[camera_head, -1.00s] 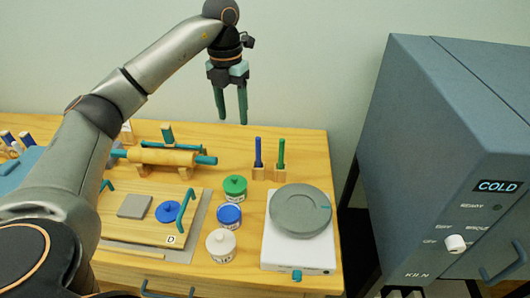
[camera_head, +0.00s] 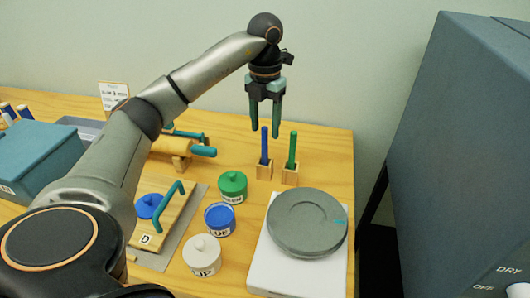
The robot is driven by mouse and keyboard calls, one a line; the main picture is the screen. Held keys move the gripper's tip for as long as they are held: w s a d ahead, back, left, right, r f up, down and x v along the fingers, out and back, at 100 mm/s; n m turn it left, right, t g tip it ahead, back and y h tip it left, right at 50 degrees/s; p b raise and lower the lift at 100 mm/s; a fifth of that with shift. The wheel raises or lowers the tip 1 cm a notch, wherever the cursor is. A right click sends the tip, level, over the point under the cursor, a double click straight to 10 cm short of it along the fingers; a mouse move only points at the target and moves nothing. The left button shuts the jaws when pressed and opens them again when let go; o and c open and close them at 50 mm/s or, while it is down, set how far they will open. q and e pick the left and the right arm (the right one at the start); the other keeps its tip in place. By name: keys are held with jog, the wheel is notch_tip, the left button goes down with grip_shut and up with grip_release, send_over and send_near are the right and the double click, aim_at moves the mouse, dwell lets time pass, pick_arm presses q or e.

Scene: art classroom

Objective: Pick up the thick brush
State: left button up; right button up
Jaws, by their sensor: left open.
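Two upright handles, one blue (camera_head: 265,147) and one green (camera_head: 292,150), stand side by side in small wooden holders near the back right of the table. They look like the brushes; I cannot tell which is the thick one. My left gripper (camera_head: 264,134) is open, pointing down, with nothing between its fingers. In the picture its fingertips lie either side of the top of the blue handle; the depth between them is unclear. The green handle is just to the right. My right gripper is not in view.
In front of the holders are a grey round wheel (camera_head: 306,222) on a white base, and green (camera_head: 233,186), blue (camera_head: 220,219) and white (camera_head: 202,255) jars. A rolling pin (camera_head: 170,147) lies left. The kiln (camera_head: 460,150) stands right, beyond the table's edge.

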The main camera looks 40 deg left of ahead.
aim_at(265, 164)
pick_arm(q)
notch_tip(265, 164, down, 9)
jog(key=shift+a+b, duration=0.1)
jog(key=shift+b, duration=0.45)
jog(key=shift+c, duration=0.3)
grip_shut()
